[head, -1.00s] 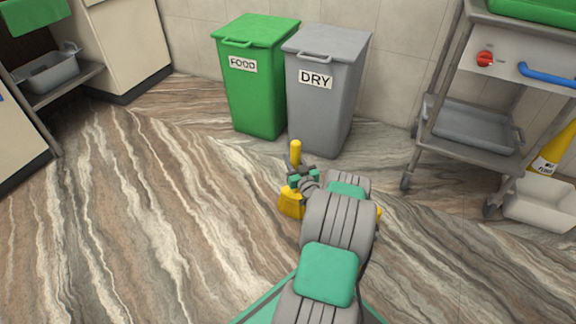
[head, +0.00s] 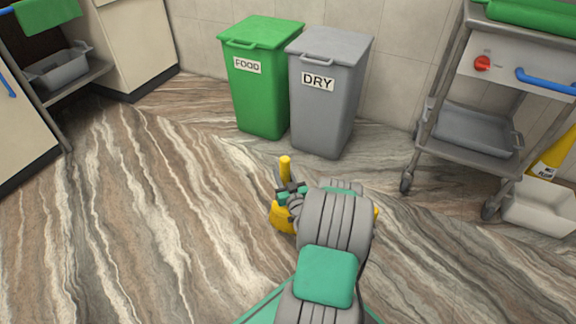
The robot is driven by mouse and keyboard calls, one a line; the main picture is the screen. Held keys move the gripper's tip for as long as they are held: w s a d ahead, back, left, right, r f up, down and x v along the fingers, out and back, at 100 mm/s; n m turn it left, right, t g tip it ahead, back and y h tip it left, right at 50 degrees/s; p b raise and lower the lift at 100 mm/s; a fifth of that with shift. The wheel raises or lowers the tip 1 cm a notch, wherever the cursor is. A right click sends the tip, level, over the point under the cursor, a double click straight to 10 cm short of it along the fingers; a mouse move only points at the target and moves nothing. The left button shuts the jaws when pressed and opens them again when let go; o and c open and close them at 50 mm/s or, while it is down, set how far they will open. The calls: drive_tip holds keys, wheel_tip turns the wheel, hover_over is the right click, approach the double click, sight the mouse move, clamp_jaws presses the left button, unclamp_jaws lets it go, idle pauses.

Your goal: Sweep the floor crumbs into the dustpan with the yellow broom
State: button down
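The yellow broom (head: 283,217) stands near the middle of the floor, its short handle upright and its head low by the floor. My gripper (head: 290,189) is at the broom's handle, its fingers around it and seemingly shut on it. My arm hides part of the broom; a small yellow bit also shows at the arm's right side, and I cannot tell what it belongs to. I cannot make out the dustpan or any crumbs; my arm covers part of the floor.
A green FOOD bin (head: 262,95) and a grey DRY bin (head: 325,110) stand against the wall. A steel trolley (head: 466,160) stands at the right, near a white tub (head: 540,208) and a yellow bottle (head: 553,155). A shelf unit is at the left. The left floor is clear.

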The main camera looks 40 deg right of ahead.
sight(281, 166)
drive_tip(key=shift+s+a, duration=0.3)
drive_tip(key=shift+a, duration=0.45)
drive_tip(key=r+p, duration=0.2)
drive_tip(key=r, duration=0.1)
drive_tip(key=shift+s+a, duration=0.15)
drive_tip(key=shift+s, duration=0.05)
drive_tip(key=shift+w+a+r+p, duration=0.15)
drive_tip(key=shift+r+p, duration=0.35)
drive_tip(key=shift+r, duration=0.25)
drive_tip(key=shift+r+p, duration=1.4)
drive_tip(key=shift+r, duration=0.55)
